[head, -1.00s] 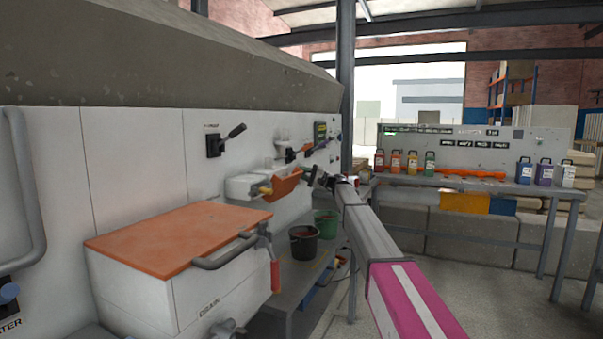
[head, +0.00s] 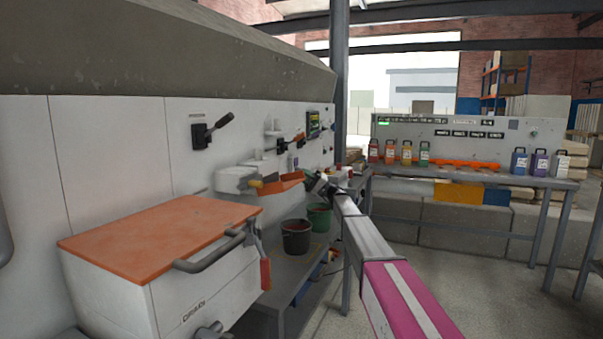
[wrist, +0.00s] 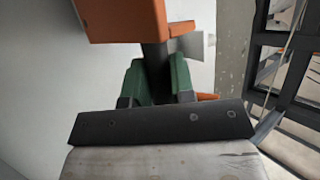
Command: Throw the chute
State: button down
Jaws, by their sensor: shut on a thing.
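The chute (head: 283,185) is an orange trough on the white machine wall, beside a white housing (head: 235,180) with a yellow part. It lies nearly flat in the head view. My gripper (head: 310,182) is at its right end, small and partly hidden by my arm. In the wrist view, the green fingers of my gripper (wrist: 158,78) are shut around a dark bar. An orange body (wrist: 122,18), which looks like the chute, is just above that bar. The far end of the bar is hidden.
An orange-lidded drain box (head: 165,235) with a grey handle juts out at the front left. A dark bucket (head: 296,237) and a green bucket (head: 319,217) stand on a low shelf below. A bench (head: 470,178) with coloured jugs is at the back right. Open floor lies right.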

jog(key=shift+w+a+f, duration=0.1)
jog(key=shift+a+f, duration=0.05)
jog(key=shift+f, duration=2.25)
jog(key=c, duration=1)
grip_release()
jog(key=shift+a, duration=0.15)
